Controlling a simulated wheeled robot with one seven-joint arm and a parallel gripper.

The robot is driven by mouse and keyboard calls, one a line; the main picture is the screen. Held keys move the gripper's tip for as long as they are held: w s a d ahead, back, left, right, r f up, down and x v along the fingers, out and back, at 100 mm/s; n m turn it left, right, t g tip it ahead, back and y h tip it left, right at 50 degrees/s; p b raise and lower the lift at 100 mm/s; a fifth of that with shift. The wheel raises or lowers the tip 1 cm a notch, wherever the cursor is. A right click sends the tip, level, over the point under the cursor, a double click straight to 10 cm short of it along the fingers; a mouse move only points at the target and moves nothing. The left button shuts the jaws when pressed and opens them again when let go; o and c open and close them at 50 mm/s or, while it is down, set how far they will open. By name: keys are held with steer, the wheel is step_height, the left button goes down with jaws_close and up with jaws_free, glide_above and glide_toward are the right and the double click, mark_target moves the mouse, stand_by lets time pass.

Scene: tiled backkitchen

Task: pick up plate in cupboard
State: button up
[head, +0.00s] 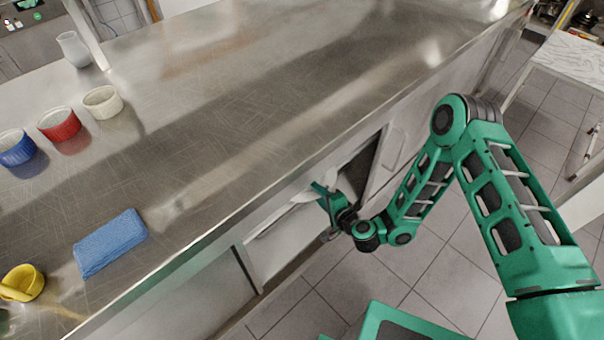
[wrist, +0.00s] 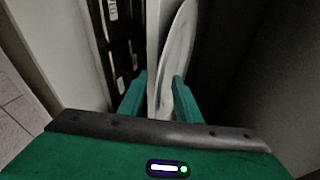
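The white plate (wrist: 180,55) stands on edge inside the dark cupboard (wrist: 235,60) in the wrist view. Its near edge reaches down between the two green fingers of my gripper (wrist: 158,92), closer to the right finger. The fingers are apart, and I see no clear grip on the plate. In the head view my gripper (head: 324,194) is at the open front of the cupboard under the counter, beside a pale rim (head: 305,197) that looks like the plate. The plate's lower part is hidden by my gripper.
A pale upright panel (wrist: 153,45) stands just left of the plate, with a dark slotted rack (wrist: 118,50) beyond it. The steel counter (head: 230,110) overhangs the cupboard and carries bowls and a blue sponge (head: 110,242). Tiled floor (head: 440,270) is open to the right.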

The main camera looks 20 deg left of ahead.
steer(key=shift+c, duration=0.7)
jaws_close()
stand_by(0.6)
